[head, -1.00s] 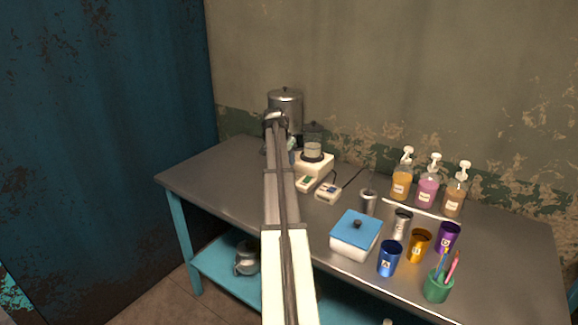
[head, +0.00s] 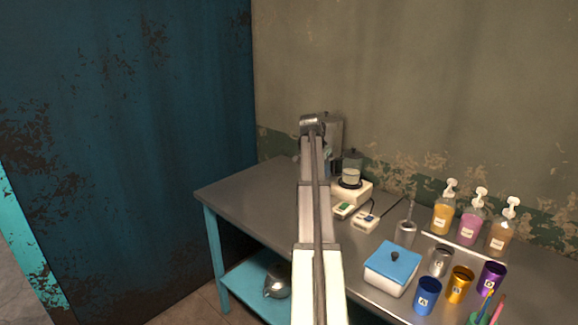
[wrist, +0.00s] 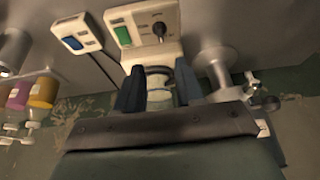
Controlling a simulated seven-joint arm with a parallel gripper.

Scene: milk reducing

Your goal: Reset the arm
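My gripper (wrist: 158,90) shows in the wrist view as two dark blue fingers, spread apart. A glass beaker (wrist: 160,100) shows between and beyond them, with no clear contact. In the head view my arm reaches toward the back of the table and its links largely hide the gripper. To the right of the arm, the beaker (head: 351,176) stands on a white heating unit (head: 358,191), which also shows in the wrist view (wrist: 145,32) with a green panel and a black knob.
A tall metal container (head: 334,130) stands behind my arm. A small white device with a blue screen (head: 366,221), a blue-lidded box (head: 393,268), a metal cup (head: 405,233), coloured cups and pump bottles (head: 468,220) lie to the right. The table's left part (head: 250,190) is clear.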

